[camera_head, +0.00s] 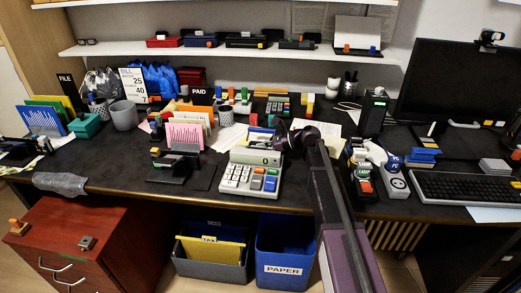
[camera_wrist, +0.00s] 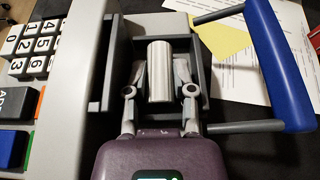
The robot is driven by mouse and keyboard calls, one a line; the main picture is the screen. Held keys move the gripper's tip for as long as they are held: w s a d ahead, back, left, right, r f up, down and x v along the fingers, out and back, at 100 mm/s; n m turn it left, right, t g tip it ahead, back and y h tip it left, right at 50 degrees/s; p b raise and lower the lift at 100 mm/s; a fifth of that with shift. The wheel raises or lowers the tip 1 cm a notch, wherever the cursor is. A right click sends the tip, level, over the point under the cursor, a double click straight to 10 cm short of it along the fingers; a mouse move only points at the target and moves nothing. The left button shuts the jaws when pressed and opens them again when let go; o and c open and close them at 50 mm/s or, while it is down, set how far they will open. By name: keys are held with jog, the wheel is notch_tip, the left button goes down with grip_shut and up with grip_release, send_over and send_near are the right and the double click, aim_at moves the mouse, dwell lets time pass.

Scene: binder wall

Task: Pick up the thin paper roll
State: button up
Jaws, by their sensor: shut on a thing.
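The thin paper roll (camera_wrist: 160,62) is a pale cylinder in the wrist view, inside the dark roll holder (camera_wrist: 108,62) of the adding machine. My gripper (camera_wrist: 159,88) is shut on it, with one finger against each side. In the head view my gripper (camera_head: 283,136) is at the back of the adding machine (camera_head: 250,178), and the roll is hidden there. I cannot tell whether the roll is clear of the holder.
A blue-handled lever (camera_wrist: 279,65) stands right of the holder, with papers (camera_wrist: 285,35) behind. A paper sorter (camera_head: 186,137) is left of the machine. A stapler-like device (camera_head: 380,160) and keyboard (camera_head: 465,187) are right. Bins (camera_head: 285,268) stand below the desk edge.

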jog(key=shift+r, duration=0.15)
notch_tip(320, 180, up, 10)
jog(key=p, duration=1)
